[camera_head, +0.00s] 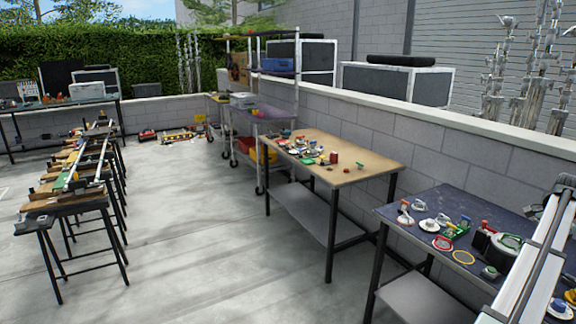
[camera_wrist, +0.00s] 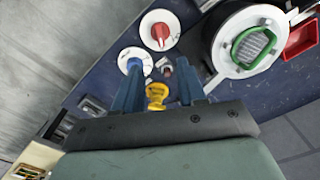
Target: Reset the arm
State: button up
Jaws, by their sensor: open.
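My gripper (camera_wrist: 158,68) shows in the wrist view as two blue fingers spread apart above the dark blue tabletop (camera_wrist: 95,70). It is open. A small yellow knob-shaped piece (camera_wrist: 157,94) shows between the fingers, with gaps on both sides. How far below the fingers it lies is hard to tell. Ahead of the fingertips are a white disc with a red handle (camera_wrist: 160,29), a white disc with a blue handle (camera_wrist: 133,60) and a small grey and red piece (camera_wrist: 167,68). I cannot make out the gripper in the head view.
A large white round piece with a green handle (camera_wrist: 252,45) and a red tray (camera_wrist: 302,38) lie to the right. In the head view the dark table (camera_head: 390,213) stands against a block wall (camera_head: 440,135). A wooden-topped table (camera_head: 370,165) stands behind it. The concrete floor (camera_head: 200,240) is open.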

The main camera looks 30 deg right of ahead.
jog(key=w+a+f+n+h, duration=0.1)
jog(key=w+a+f+n, duration=0.35)
jog(key=a+f, duration=0.5)
jog(key=w+a+f+n+h, duration=0.1)
jog(key=w+a+f+n, duration=0.4)
jog(key=f, duration=0.8)
jog(key=w+a+f+n+y, duration=0.15)
jog(key=w+a+f, duration=0.25)
jog(key=a+f, duration=0.7)
jog(key=w+a+f+n+y, duration=0.15)
jog(key=w+a+f, duration=0.4)
jog(key=a, duration=0.95)
jog(key=s+a+f+n+g, duration=0.15)
jog(key=a+f, duration=0.35)
jog(key=a, duration=0.6)
jog(key=s+a+f+n+g, duration=0.1)
jog(key=a+f+n, duration=0.3)
jog(key=a, duration=0.6)
jog(key=s+a+f+n+g, duration=0.2)
jog(key=s+a, duration=0.4)
jog(key=a, duration=0.5)
jog(key=s+a+f+n+g+h, duration=0.1)
jog(key=s+a+f+n, duration=0.3)
jog(key=a, duration=0.8)
notch_tip(320, 180, down, 2)
jog(key=shift+s+a+f+g, duration=0.2)
jog(key=shift+s+g, duration=0.45)
jog(key=shift+s, duration=0.4)
